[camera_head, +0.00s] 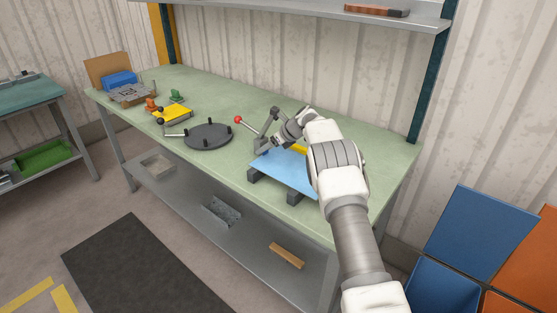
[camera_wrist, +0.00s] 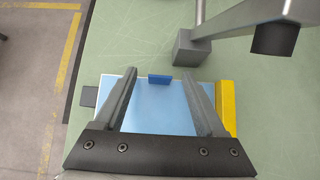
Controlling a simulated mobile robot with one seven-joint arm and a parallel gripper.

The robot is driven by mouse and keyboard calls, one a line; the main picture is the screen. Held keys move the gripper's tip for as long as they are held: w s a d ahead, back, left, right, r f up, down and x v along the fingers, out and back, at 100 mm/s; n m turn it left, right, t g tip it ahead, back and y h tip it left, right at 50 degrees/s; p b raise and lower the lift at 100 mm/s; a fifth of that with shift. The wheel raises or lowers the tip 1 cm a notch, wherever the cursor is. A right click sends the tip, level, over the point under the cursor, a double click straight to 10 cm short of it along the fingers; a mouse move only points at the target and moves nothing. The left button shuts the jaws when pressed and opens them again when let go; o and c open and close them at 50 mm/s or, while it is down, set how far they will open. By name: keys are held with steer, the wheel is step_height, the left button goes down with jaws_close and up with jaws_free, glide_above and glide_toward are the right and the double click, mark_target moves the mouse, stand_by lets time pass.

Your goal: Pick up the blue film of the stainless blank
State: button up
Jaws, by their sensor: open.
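The blue film (camera_head: 284,172) lies on the stainless blank, which rests on dark blocks on the green bench. In the wrist view the film (camera_wrist: 165,115) covers most of the blank, whose pale rim (camera_wrist: 108,88) shows at the left. A darker blue tab (camera_wrist: 160,79) stands up at the film's far edge. My gripper (camera_wrist: 162,82) is open above the film, with one finger on each side of the tab and nothing between them. In the head view my gripper (camera_head: 261,147) is over the film's far left part, and my arm hides its right side.
A yellow bar (camera_wrist: 228,105) runs along the blank's right edge. A grey arm with a block (camera_wrist: 190,48) stands just beyond the tab. On the bench (camera_head: 228,172) are a dark round plate (camera_head: 208,137), a red-knobbed lever (camera_head: 238,119) and a yellow fixture (camera_head: 174,114).

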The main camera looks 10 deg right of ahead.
jaws_close()
stand_by(0.4)
